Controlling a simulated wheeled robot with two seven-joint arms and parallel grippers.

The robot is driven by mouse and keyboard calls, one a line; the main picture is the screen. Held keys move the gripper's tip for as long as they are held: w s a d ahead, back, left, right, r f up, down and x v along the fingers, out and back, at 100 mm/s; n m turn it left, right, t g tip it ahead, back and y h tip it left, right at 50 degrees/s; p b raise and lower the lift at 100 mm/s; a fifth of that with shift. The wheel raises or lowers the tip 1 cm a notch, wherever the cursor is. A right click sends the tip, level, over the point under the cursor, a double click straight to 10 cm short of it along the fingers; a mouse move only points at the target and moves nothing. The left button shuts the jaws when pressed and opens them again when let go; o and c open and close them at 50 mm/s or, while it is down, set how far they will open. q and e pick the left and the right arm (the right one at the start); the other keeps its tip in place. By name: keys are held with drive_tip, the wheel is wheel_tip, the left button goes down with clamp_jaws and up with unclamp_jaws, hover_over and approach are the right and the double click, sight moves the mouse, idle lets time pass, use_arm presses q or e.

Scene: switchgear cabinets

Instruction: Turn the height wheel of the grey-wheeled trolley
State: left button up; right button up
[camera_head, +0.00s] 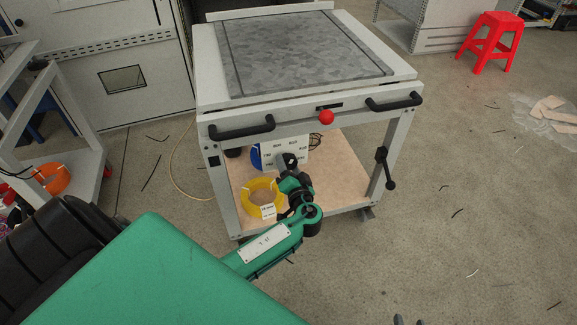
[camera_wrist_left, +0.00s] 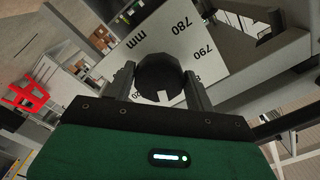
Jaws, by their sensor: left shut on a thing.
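The trolley has a grey worktop (camera_head: 300,52) on a light frame and stands in front of me in the head view. My left gripper (camera_head: 288,163) reaches in below the worktop, in front of a white scale plate (camera_head: 270,147). In the left wrist view, the two fingers of my left gripper (camera_wrist_left: 161,92) are shut on a dark round wheel part (camera_wrist_left: 160,72), one on each side. Behind it the scale plate (camera_wrist_left: 205,65) shows 780, 790 and mm. The rest of the wheel is hidden. Two fingertips of my right gripper (camera_head: 410,322) show apart at the bottom edge.
The trolley has two black handles (camera_head: 241,128), a red knob (camera_head: 326,117) and a black crank (camera_head: 385,168) on its right leg. A yellow coil (camera_head: 262,192) lies on its lower shelf. A red stool (camera_head: 490,41) stands far right. The floor at right is mostly open.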

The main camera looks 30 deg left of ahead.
use_arm(q)
drive_tip(key=o, duration=0.9)
drive_tip(key=shift+o, duration=0.2)
drive_tip(key=v, duration=1.3)
drive_tip(key=shift+s+d, duration=0.25)
drive_tip(key=shift+s, duration=0.05)
use_arm(e)
drive_tip(key=shift+d+f+g, duration=0.1)
drive_tip(key=shift+d+g, duration=0.2)
drive_tip(key=shift+d, duration=0.1)
use_arm(q)
drive_tip(key=shift+f, duration=0.1)
use_arm(e)
drive_tip(key=shift+w, duration=0.1)
